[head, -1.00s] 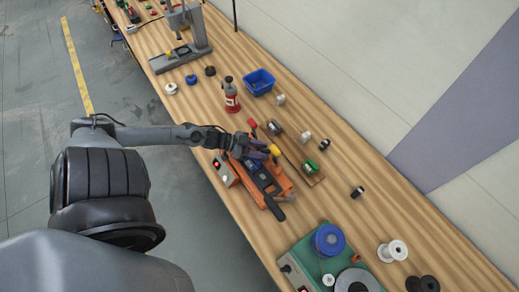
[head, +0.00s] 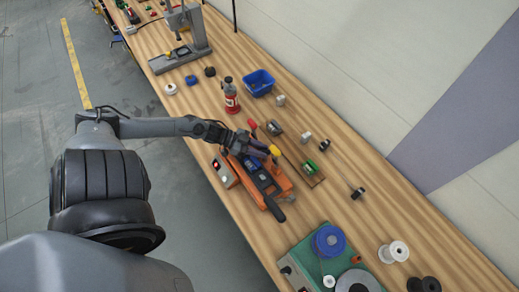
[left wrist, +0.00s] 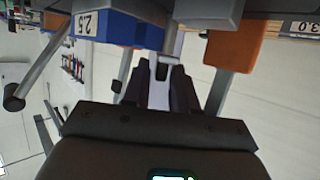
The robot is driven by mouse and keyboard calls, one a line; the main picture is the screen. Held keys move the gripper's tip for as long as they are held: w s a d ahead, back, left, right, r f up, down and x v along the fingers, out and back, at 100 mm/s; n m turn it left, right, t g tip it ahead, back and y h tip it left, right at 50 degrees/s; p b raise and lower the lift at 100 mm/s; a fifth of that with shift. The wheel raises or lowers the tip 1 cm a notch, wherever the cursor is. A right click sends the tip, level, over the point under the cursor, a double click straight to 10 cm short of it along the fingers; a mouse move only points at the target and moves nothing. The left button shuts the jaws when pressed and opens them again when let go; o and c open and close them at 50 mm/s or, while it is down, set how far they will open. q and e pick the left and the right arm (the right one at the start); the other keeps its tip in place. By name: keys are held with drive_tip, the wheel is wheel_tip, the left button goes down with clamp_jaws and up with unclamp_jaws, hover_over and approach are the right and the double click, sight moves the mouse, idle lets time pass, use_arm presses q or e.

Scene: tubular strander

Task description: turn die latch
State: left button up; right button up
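The orange machine (head: 281,180) stands on the bench with a blue block, a dark block and a black-handled lever on it. In the left wrist view a blue block marked 2.5 (left wrist: 115,28) and an orange block (left wrist: 233,50) show at the top. My left gripper (head: 268,149) is over the machine's far end, close to a yellow knob (head: 275,150). In the left wrist view its dark fingers (left wrist: 161,85) stand apart with a pale gap between them. A small grey piece shows near the fingertips; contact is unclear. I cannot make out the latch clearly. My right gripper is out of view.
A red knob (head: 252,124) stands just behind the gripper. A red bottle-shaped item (head: 231,98) and a blue bin (head: 258,82) are farther back. A green machine (head: 302,261) stands nearer. Several small spools lie to the right.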

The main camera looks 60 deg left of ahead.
use_arm(q)
drive_tip(key=shift+o, duration=0.7)
drive_tip(key=shift+d+n, duration=0.1)
drive_tip(key=shift+n, duration=0.2)
